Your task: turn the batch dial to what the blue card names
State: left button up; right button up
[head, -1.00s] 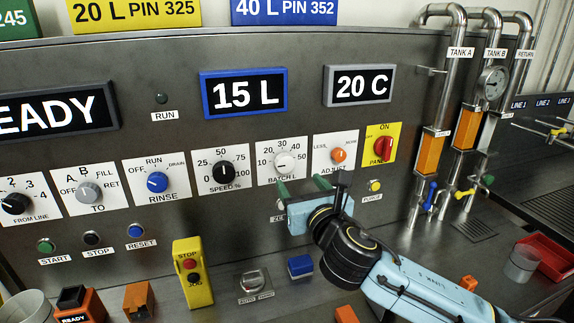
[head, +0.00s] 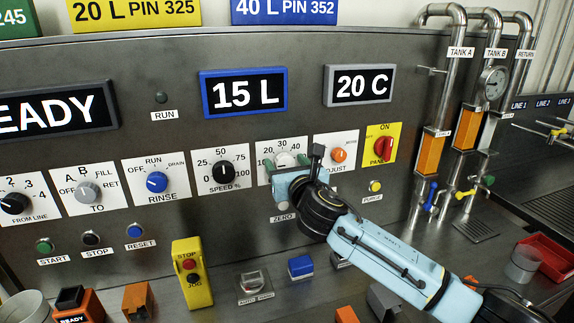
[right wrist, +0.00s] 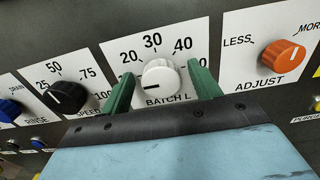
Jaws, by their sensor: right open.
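The batch dial has a white knob (head: 284,159) on a white plate marked BATCH L; the knob also shows in the right wrist view (right wrist: 160,78). Its dark pointer mark points left and slightly down, below the 20. The blue card (head: 284,11) at the top reads 40 L PIN 352. The blue-framed display (head: 244,93) reads 15 L. My right gripper (right wrist: 162,82) is open, its green fingers on either side of the knob with gaps visible. In the head view it covers the lower part of the dial plate. My left gripper is not in view.
The speed dial (right wrist: 65,97) is left of the batch dial and the orange adjust knob (right wrist: 282,56) is right of it. A red panel switch (head: 384,148) is further right. A yellow stop box (head: 192,273) and a blue block (head: 300,267) stand below on the ledge.

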jog(key=shift+c, duration=0.2)
jog(key=c, duration=0.9)
jog(key=shift+c, duration=0.2)
